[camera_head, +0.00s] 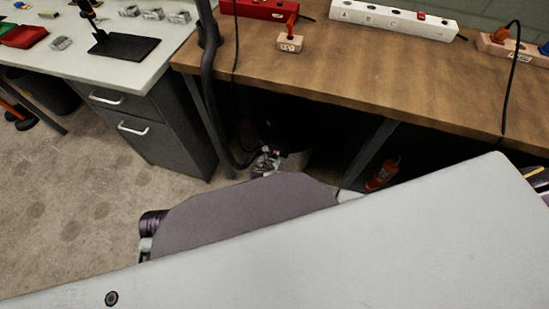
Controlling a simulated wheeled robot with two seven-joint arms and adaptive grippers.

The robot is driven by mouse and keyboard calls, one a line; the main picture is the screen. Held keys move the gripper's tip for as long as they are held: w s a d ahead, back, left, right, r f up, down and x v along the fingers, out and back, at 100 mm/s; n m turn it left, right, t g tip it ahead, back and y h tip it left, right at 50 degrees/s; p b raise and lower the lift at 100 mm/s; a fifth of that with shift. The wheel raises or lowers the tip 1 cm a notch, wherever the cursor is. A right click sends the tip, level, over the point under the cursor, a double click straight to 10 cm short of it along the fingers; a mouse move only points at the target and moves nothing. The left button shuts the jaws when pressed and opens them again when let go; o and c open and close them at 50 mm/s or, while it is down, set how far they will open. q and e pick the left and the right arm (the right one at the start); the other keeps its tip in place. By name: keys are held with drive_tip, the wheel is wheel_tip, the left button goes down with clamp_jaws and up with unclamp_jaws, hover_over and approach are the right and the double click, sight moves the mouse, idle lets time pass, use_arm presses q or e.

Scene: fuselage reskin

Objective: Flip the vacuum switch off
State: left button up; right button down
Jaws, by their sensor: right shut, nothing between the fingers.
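A dark rounded body, seemingly the vacuum (296,160), stands in shadow under the wooden bench. A thick black hose (208,85) runs from the bench's left end down to it. My right gripper (265,163) is small and silver, low in front of the dark body. It is shut and empty; I cannot tell whether it touches the vacuum. I cannot make out the vacuum's switch; shadow and the gripper may hide it. My left gripper is not in view.
The wooden bench (370,65) carries a white power strip (380,15) and an orange plug in a block (290,42). A large pale panel (360,245) fills the foreground. A red bottle (382,173) stands under the bench.

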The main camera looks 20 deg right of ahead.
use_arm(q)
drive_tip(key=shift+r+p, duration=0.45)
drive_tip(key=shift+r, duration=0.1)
use_arm(e)
drive_tip(key=shift+r, duration=0.45)
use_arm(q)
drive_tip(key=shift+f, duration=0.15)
